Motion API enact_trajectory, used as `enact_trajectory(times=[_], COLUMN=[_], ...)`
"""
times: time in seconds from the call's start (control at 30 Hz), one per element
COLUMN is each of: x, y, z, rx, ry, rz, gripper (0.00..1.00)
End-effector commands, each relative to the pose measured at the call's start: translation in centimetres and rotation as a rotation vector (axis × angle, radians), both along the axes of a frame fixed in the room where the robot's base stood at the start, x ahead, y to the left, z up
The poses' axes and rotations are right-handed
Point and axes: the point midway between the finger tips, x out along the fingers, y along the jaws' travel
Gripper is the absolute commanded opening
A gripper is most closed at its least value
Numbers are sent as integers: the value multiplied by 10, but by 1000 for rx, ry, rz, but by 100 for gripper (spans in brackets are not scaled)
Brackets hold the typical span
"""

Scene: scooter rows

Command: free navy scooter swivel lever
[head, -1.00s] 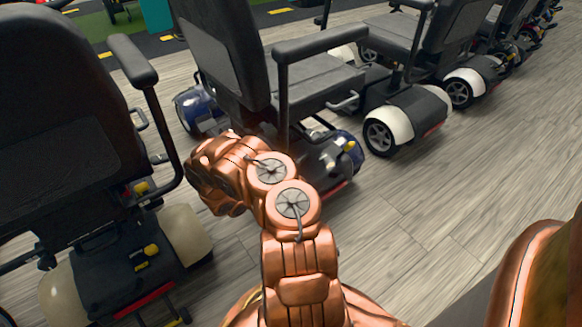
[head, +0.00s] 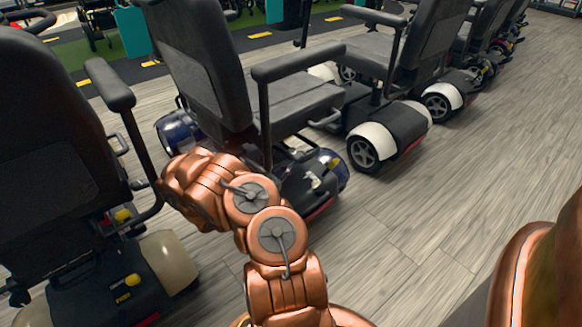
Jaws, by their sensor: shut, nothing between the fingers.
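The navy scooter (head: 340,167) stands in the middle, seen from behind and to one side, with a black seat and armrest and dark blue glossy fenders. A small pale grey bar (head: 326,119) sticks out at the seat's lower right edge; it may be the swivel lever, but it is too small to be sure. My copper arm reaches up in front of the scooter and bends left, its outer end between this scooter and the one at left. My gripper's fingers do not show; the arm's own links hide that end. The arm covers part of the seat base and rear body.
A cream-fendered scooter (head: 170,262) stands close at left, its armrest near my arm. A white-fendered scooter (head: 374,143) stands behind right, with more scooters in a row beyond. Wood-look floor (head: 430,215) at right is clear.

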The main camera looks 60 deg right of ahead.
Motion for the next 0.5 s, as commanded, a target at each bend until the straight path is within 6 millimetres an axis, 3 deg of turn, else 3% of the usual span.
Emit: enact_trajectory(times=[0.17,0.5], x=[0,-8], y=[0,2], z=[2,36], rx=[1,60], ry=[6,224], rz=[0,1], gripper=[0,0])
